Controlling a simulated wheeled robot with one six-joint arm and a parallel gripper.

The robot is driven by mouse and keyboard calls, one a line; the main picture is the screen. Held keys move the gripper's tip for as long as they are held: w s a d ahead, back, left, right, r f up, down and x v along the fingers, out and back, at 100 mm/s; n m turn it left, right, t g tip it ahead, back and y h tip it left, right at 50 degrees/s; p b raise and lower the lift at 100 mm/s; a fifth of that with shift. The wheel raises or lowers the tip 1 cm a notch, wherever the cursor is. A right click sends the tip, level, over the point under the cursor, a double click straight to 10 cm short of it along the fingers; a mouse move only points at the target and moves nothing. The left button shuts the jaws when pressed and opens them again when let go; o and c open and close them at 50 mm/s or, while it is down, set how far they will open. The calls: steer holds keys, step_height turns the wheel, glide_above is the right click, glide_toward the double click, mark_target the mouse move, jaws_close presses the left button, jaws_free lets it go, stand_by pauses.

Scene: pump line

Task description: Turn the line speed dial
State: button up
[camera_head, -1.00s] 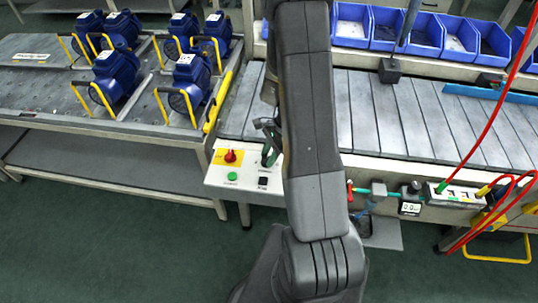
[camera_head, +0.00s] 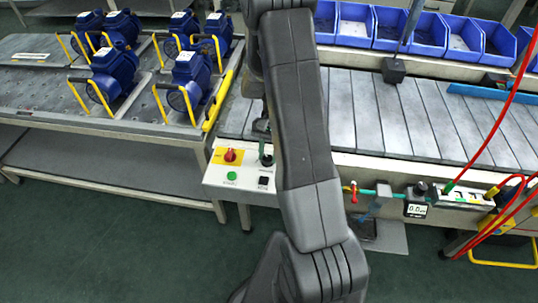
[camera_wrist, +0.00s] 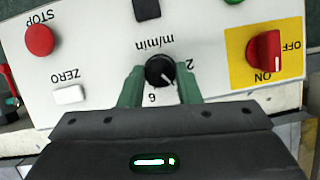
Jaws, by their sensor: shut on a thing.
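The line speed dial (camera_wrist: 158,70) is a round black knob on a white control panel. In the wrist view it sits between the labels 2 and 6, beside "m/min", and its pale pointer mark seems to face lower right. My gripper (camera_wrist: 161,77) has its two green fingers on either side of the dial, shut on it. In the head view my arm hides much of the gripper and the right part of the panel (camera_head: 215,178).
On the panel are a red rotary switch (camera_wrist: 264,51) on a yellow plate, a red STOP button (camera_wrist: 39,40), a white ZERO button (camera_wrist: 69,95) and a green button (camera_head: 231,176). Blue pumps (camera_head: 188,78) stand on the left table. A slatted conveyor (camera_head: 400,115) lies behind.

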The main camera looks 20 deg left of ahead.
steer(key=n+h+b, duration=0.1)
steer(key=n, duration=0.1)
steer(key=n+t+h, duration=0.1)
steer(key=n, duration=0.2)
steer(key=shift+a+n+b, duration=0.2)
steer(key=shift+n+b, duration=0.1)
steer(key=shift+b, duration=0.05)
steer(key=n, duration=0.2)
steer(key=n+t+h+b, duration=0.1)
steer(key=n, duration=0.1)
steer(key=shift+s+a+n+h, duration=0.1)
steer(key=shift+s+n+h, duration=0.05)
steer(key=shift+n+h, duration=0.15)
steer(key=o, duration=1)
steer(key=v, duration=1.3)
steer(key=shift+s+a+r, duration=0.1)
steer(key=shift+s+r, duration=0.05)
steer(key=shift+r, duration=0.3)
